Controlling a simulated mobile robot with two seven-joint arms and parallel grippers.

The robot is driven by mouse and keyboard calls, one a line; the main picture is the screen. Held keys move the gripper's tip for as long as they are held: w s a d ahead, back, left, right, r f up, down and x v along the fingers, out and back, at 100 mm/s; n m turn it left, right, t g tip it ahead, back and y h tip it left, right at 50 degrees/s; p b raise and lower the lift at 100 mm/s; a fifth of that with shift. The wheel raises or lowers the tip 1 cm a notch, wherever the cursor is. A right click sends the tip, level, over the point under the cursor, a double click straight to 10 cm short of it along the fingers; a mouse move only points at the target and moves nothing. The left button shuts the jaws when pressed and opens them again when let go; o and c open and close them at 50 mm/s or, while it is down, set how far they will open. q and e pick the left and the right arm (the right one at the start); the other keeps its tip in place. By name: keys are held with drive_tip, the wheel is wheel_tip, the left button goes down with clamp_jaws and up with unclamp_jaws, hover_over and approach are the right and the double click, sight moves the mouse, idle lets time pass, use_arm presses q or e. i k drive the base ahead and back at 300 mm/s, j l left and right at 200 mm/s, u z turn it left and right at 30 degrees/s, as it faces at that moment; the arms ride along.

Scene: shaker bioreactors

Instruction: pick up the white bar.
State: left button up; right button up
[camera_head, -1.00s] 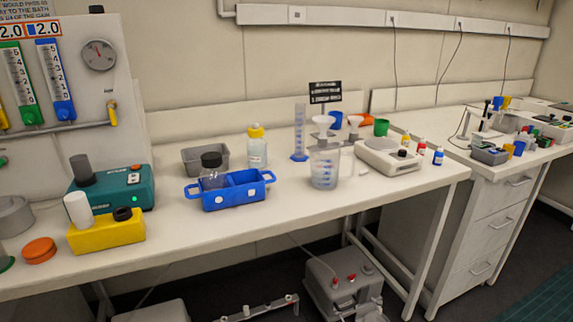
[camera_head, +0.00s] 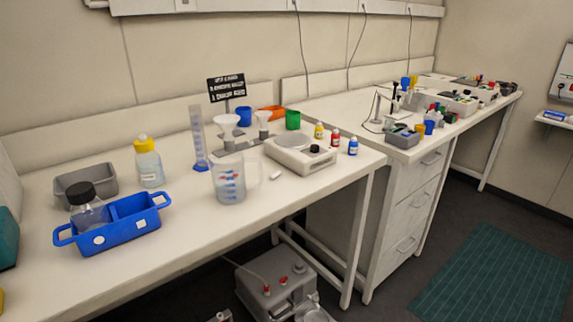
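A small white bar (camera_head: 275,176) lies on the white bench top (camera_head: 180,228). It is right of the clear measuring jug (camera_head: 230,180) and in front of the white balance (camera_head: 300,155), apart from both. Neither of my grippers is in view.
A blue carrier (camera_head: 120,222) holding a black-capped bottle stands at the left, near a grey tray (camera_head: 85,180) and a yellow-capped bottle (camera_head: 149,165). A blue graduated cylinder (camera_head: 199,140) and a green cup (camera_head: 292,120) stand behind. The front bench strip is clear.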

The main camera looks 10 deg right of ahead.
sight(277, 174)
drive_tip(key=i+l+z, duration=0.1)
drive_tip(key=i+l, duration=0.15)
drive_tip(key=i, duration=0.15)
drive_tip(key=i+l, duration=0.2)
drive_tip(key=i, duration=0.2)
drive_tip(key=l+z, duration=0.05)
